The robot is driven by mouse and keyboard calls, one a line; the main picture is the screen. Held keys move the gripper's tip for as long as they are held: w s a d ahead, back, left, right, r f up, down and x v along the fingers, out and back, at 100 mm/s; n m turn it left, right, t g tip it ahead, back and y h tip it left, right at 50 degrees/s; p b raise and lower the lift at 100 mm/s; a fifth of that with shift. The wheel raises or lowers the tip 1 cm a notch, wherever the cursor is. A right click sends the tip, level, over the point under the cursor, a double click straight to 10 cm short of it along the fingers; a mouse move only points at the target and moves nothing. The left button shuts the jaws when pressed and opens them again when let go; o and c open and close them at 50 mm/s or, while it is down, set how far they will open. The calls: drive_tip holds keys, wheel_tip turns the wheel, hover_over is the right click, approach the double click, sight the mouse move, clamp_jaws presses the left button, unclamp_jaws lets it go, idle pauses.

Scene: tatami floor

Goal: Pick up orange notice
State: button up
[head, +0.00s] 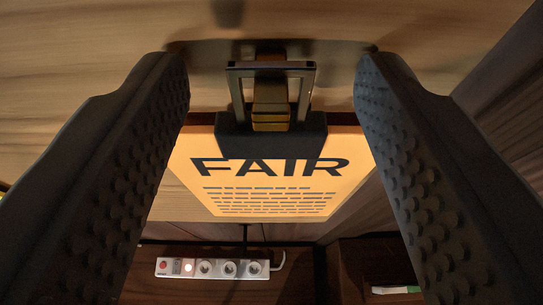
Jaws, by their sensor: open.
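The orange notice (262,202) is a flat sheet with the dark word FAIR and lines of small print below it. It shows in the middle of the head view. A black clip (271,132) with a square loop and a brass-coloured part sits over its top edge. My gripper (272,75) is open, one dark studded finger on each side of the clip and the notice. Nothing is seen between the fingers in contact with both. How far the fingertips are from the clip in depth I cannot tell.
A pale wooden surface (90,50) fills the top of the view behind the clip. A white power strip (212,268) with a lit switch lies below the notice. A small white and green item (395,290) is at the lower right. Dark wooden panels stand at the right.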

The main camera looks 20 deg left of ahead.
clamp_jaws()
drive_tip(key=shift+r, duration=0.1)
